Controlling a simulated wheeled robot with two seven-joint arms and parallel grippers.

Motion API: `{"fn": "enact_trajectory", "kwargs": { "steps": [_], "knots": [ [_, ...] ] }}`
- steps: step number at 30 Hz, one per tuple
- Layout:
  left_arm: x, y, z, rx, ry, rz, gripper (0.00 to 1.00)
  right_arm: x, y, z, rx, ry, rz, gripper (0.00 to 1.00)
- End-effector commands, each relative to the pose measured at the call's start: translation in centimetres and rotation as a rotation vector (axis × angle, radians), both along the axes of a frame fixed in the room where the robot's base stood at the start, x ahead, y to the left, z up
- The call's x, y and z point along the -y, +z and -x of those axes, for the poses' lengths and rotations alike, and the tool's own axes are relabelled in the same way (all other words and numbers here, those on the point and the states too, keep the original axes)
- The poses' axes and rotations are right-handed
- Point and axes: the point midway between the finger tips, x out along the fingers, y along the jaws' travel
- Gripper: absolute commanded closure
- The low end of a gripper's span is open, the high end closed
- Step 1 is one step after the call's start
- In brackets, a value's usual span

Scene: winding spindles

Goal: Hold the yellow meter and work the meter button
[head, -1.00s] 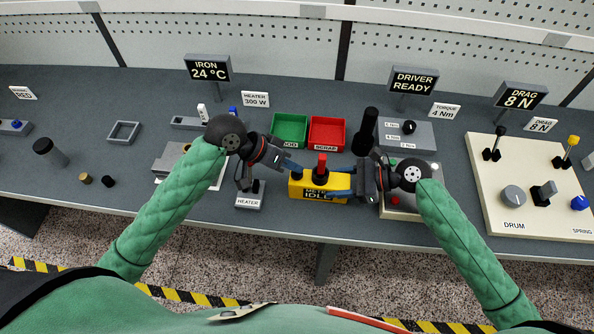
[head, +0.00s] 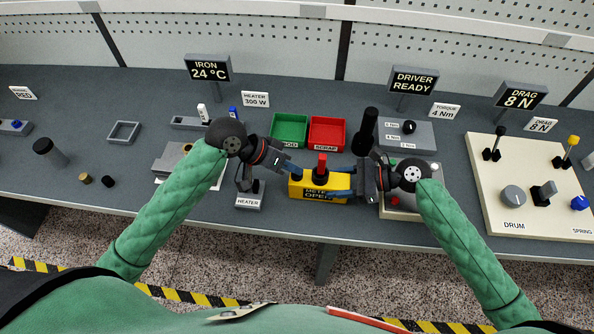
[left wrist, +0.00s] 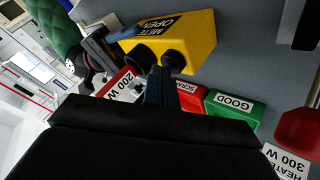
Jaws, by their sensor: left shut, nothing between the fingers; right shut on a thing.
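The yellow meter (head: 309,190) stands at the front of the bench, and its dark label reads METER OPEN. My right gripper (head: 337,185) is shut on the meter from the right. My left gripper (head: 295,171) is shut and empty, its fingertips over the meter's left top end, where they hide the black meter button. The left wrist view shows the meter (left wrist: 201,45) with the left fingertips (left wrist: 161,72) at its dark round posts; whether they touch or press the button I cannot tell.
A green GOOD bin (head: 290,127) and a red SCRAP bin (head: 327,131) stand just behind the meter. A HEATER block (head: 249,202) is left of it, and a grey box with buttons (head: 399,213) is under my right gripper. The cream DRUM panel (head: 512,213) stands right.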

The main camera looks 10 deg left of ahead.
Motion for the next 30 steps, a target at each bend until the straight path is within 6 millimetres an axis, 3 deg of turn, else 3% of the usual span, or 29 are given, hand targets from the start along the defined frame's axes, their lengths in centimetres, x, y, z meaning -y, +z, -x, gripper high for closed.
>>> {"fn": "enact_trajectory", "kwargs": {
  "steps": [30],
  "knots": [
    [0.0,1.9,0.0,0.001,0.001,0.001,1.00,0.0,0.0,0.0,0.000,0.000,0.000,0.79]
  ]
}}
